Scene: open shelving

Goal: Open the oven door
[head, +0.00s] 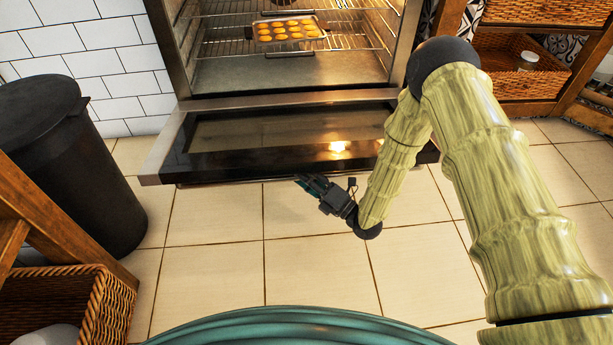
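The oven (284,72) stands ahead with its lit inside in view. Its door (270,144) is hinged down and lies open, dark glass facing up, with a metal strip along the edge by the oven. Inside, a tray (262,30) of small golden baked items sits on a wire rack. My gripper (308,183) is just in front of the door's near edge, left of my arm's last link, and appears apart from the door. Its fingers are small and dark, and their gap is too small to make out. The door's handle is not visible.
A black bin (70,160) stands at the left by a white tiled wall. A wooden shelf with a wicker basket (65,305) is at the lower left. More wicker baskets (515,75) sit on shelving at the right. The tiled floor (215,265) before the door is clear.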

